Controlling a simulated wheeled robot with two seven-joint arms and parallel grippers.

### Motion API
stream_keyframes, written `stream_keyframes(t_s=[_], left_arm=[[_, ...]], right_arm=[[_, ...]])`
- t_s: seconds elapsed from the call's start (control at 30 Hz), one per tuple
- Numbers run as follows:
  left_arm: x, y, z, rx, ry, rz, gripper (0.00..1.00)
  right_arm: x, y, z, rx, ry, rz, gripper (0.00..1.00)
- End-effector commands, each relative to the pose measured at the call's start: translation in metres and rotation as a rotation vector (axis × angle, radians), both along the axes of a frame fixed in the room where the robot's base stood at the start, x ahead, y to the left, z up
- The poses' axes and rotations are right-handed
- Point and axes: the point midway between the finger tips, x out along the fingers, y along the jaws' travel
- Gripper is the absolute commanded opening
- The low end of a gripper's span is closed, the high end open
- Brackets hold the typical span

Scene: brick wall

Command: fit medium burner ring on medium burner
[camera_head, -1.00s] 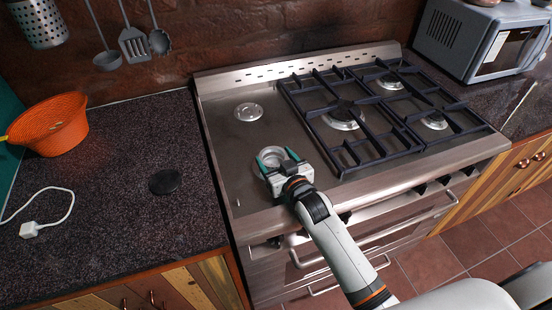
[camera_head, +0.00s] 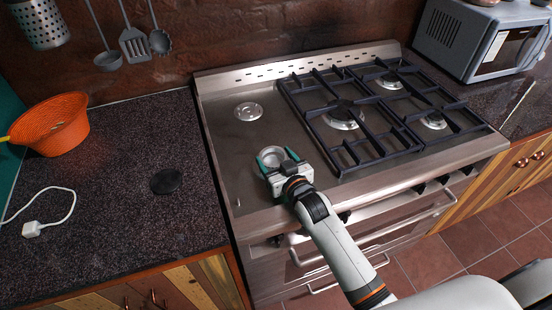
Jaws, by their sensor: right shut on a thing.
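My right gripper (camera_head: 272,160) is over the front left part of the stove, its fingers shut on a small silver burner ring (camera_head: 270,154). The ring sits between the fingertips at the front left burner spot. The gripper partly hides it, and I cannot tell whether it rests on the burner beneath. Another silver burner (camera_head: 249,112) lies bare at the back left of the stove top (camera_head: 222,140). A black round disc (camera_head: 166,181) lies on the left counter. My left gripper is not in view.
Black grates (camera_head: 345,150) cover the middle and right burners, close to the right of my gripper. An orange basket (camera_head: 52,125) and a white cable with a plug (camera_head: 34,229) are on the left counter (camera_head: 120,220). A microwave (camera_head: 482,42) stands at the back right.

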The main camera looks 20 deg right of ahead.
Motion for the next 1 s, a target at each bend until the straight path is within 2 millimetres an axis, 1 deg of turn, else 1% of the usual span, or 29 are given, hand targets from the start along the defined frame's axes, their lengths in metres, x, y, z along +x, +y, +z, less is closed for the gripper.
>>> stream_keyframes(t_s=[0.03, 1.0], left_arm=[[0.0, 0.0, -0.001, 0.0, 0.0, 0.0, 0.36], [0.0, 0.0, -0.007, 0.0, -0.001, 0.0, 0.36]], right_arm=[[-0.001, 0.001, -0.004, 0.0, 0.009, 0.001, 0.48], [-0.003, 0.002, -0.019, 0.0, 0.016, 0.004, 0.48]])
